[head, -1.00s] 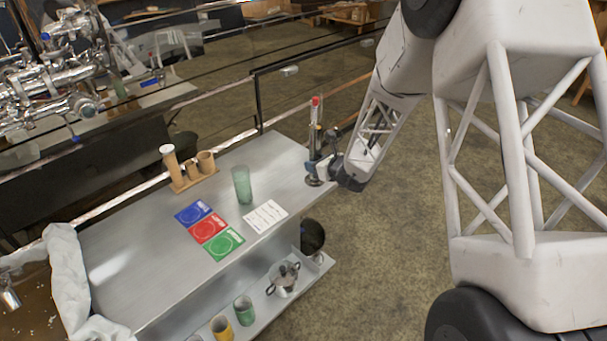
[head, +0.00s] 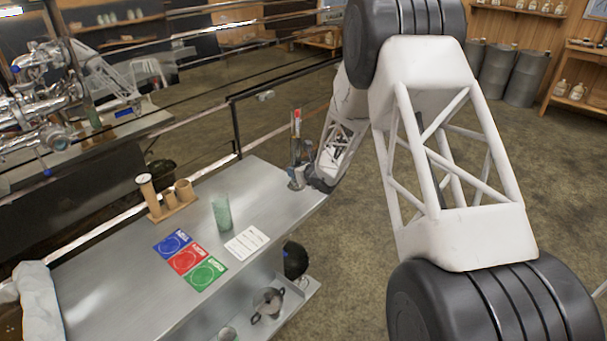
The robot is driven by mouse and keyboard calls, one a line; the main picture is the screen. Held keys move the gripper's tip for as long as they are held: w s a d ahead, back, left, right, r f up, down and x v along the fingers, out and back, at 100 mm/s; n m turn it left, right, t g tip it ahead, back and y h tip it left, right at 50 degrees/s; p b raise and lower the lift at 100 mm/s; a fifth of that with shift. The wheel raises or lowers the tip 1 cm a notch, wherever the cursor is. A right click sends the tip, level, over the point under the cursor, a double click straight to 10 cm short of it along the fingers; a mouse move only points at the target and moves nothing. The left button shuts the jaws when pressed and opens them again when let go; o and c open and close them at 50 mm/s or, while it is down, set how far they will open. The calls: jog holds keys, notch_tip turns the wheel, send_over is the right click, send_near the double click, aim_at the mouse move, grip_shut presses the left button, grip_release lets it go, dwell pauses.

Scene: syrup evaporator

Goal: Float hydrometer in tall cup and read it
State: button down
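A narrow upright grey vessel with a red-tipped piece at its top (head: 296,145) is at the table's far right end. It looks like the tall cup with the hydrometer standing in it, but it is too small to tell the two apart. My gripper (head: 298,180) is at its lower part and appears shut around it. The fingers hide the vessel's base, and it seems a little above the tabletop. The liquid level and the hydrometer's scale cannot be read.
The metal table (head: 110,270) holds a green glass (head: 222,213), a wooden rack (head: 172,203), blue (head: 172,243), red (head: 187,260) and green (head: 206,273) cards, and a white sheet (head: 246,243). A pot (head: 268,303) stands on the lower shelf. A rail (head: 238,125) runs behind.

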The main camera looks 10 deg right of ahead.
jog(key=s+a+n+g+y, duration=0.1)
jog(key=a+n+g+y, duration=0.1)
jog(key=a, duration=0.9)
jog(key=s+a+f+n+g+y, duration=0.1)
jog(key=a+n+g, duration=0.4)
jog(key=a, duration=0.7)
jog(key=s+a+n+g+y, duration=0.1)
jog(key=a+n+g, duration=0.3)
jog(key=a, duration=0.8)
jog(key=shift+s+a+f+y, duration=0.2)
jog(key=shift+s+f+y, duration=0.15)
jog(key=shift+y, duration=0.55)
jog(key=shift+f, duration=0.35)
jog(key=shift+f, duration=2.2)
jog(key=shift+f, duration=0.45)
jog(key=c, duration=0.5)
grip_release()
jog(key=shift+f, duration=0.1)
jog(key=shift+c, duration=0.2)
jog(key=o, duration=0.5)
